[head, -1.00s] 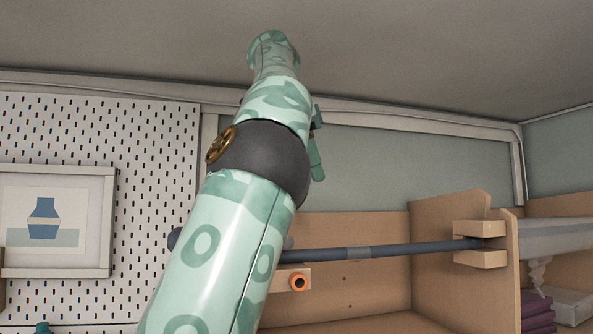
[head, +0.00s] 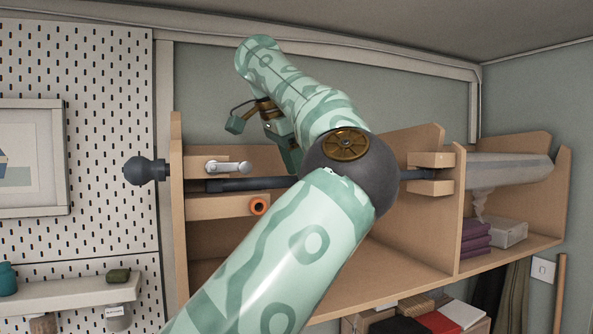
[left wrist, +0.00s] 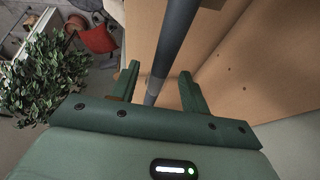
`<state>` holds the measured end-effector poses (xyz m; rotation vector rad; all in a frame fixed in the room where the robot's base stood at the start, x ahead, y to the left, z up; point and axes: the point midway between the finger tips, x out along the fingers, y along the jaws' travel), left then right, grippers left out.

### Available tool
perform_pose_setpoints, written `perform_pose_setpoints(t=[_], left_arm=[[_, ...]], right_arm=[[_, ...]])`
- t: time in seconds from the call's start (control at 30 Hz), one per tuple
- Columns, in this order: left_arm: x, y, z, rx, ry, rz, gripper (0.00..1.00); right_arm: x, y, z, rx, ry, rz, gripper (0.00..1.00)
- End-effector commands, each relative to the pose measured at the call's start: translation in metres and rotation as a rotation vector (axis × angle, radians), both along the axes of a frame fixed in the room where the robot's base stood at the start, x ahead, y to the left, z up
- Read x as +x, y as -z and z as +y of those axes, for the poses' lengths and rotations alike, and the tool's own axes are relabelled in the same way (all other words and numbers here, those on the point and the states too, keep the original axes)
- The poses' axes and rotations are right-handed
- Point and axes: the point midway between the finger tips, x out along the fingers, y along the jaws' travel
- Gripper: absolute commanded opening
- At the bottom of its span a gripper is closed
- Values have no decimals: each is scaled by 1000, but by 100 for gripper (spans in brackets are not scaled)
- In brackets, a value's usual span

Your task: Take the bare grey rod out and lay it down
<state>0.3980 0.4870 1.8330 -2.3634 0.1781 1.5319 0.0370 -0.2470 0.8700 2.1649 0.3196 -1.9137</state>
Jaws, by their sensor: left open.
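A dark grey rod (head: 240,185) runs level across the front of a wooden shelf unit (head: 222,206), with a dark round knob (head: 140,171) beyond the left side panel. Its right end sits in a wooden forked bracket (head: 432,159); my arm hides its middle. In the left wrist view the rod (left wrist: 172,45), with a lighter band, passes between the fingers of my open left gripper (left wrist: 158,72). I cannot tell how deep it sits between them. In the head view only part of that gripper shows, just above the rod. My right gripper is not in view.
A metal latch (head: 228,167) and an orange ring (head: 258,207) sit by the rod's left end. A narrow white shelf (head: 70,296) is on the pegboard at left.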

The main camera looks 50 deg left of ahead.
Motion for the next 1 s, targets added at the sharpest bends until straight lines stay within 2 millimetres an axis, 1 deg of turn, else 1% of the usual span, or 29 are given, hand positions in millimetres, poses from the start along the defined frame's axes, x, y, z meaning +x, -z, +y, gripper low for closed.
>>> perform_pose_setpoints(t=[0.13, 0.4, 0.43, 0.47, 0.5, 0.6, 0.67, 0.7, 0.73, 1.0], left_arm=[[4, 9, 1, 0, -1, 1, 46], [5, 11, 1, 0, -1, -1, 46], [5, 11, 1, 0, -1, -1, 43], [5, 11, 1, 0, -1, 0, 35], [5, 11, 1, 0, -1, 0, 24], [5, 11, 1, 0, -1, 0, 0], [5, 11, 1, 0, -1, 0, 0], [5, 11, 1, 0, -1, 0, 9], [5, 11, 1, 0, -1, 0, 1], [4, 11, -1, 0, -1, -1, 0]], right_arm=[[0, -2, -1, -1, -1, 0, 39], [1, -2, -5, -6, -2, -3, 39], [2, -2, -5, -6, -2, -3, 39], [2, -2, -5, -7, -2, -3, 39], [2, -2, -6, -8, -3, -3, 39], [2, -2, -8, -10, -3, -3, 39], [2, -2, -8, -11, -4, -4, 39], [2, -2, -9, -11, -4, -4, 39], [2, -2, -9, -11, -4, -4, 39], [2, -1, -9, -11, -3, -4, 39]])
